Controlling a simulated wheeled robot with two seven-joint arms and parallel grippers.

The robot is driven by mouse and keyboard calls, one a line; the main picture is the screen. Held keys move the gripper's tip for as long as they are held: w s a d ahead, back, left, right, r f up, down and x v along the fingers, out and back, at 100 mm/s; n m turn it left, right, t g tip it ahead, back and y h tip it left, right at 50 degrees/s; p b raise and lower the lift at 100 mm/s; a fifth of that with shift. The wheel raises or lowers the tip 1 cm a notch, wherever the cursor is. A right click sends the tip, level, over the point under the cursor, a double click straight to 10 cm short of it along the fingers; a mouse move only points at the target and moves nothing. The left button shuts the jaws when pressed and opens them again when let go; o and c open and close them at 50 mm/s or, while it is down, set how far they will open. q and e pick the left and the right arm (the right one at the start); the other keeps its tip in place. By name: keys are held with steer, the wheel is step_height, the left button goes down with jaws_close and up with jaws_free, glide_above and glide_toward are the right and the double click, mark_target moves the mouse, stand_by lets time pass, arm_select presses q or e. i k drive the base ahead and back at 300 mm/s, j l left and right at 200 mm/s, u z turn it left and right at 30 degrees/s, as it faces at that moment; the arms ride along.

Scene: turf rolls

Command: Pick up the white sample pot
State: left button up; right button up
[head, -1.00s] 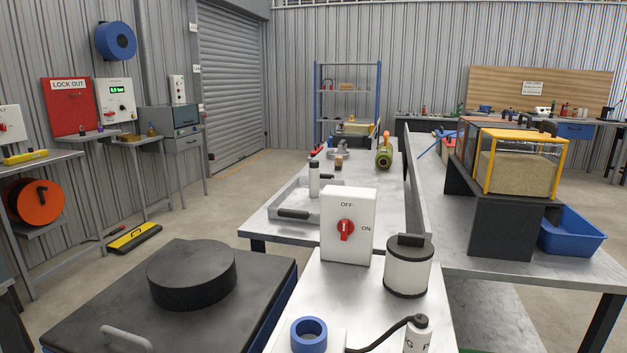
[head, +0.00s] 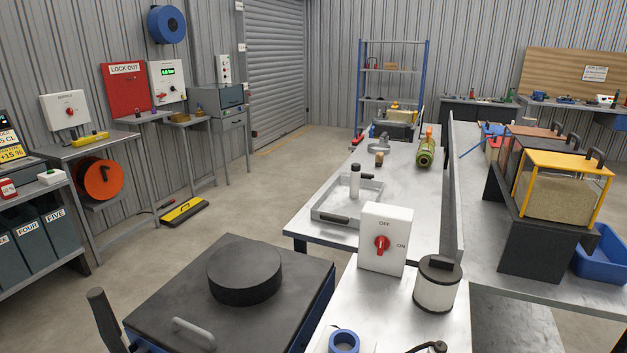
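A white pot with a black lid and a black top handle (head: 437,285) stands upright at the right of the near metal bench, beside a white OFF/ON switch box (head: 386,238). A slimmer white bottle with a dark cap (head: 355,182) stands upright in a shallow metal tray (head: 330,213) on the bench behind. I cannot tell for sure which of these two is the white sample pot. Neither of my grippers shows in the head view.
A dark cart top with a black disc (head: 244,272) stands front left of the bench. A blue ring (head: 343,342) lies at the bench's near end. An upright divider (head: 455,190) runs along the right. Yellow-framed (head: 563,159) and other boxes stand beyond it.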

mark_target(355, 178)
steer(key=j+u, duration=0.35)
steer(key=i+j+u, duration=0.3)
steer(key=j, duration=0.2)
steer(key=j+u, duration=0.35)
steer(key=i+j+u, duration=0.75)
steer(key=i, duration=0.35)
steer(key=i+j+u, duration=0.25)
steer(key=i, duration=0.2)
steer(key=i+l+z, duration=0.1)
steer(key=i+z, duration=0.75)
steer(key=i+j+z, duration=0.15)
steer(key=i+z, duration=0.25)
steer(key=i+l+z, duration=0.2)
steer(key=z, duration=0.2)
steer(key=i+z, duration=1)
steer(key=z, duration=0.15)
steer(key=i+z, duration=0.3)
steer(key=i, duration=0.4)
steer(key=i+j+z, duration=0.15)
steer(key=i+z, duration=0.15)
steer(key=i, duration=0.4)
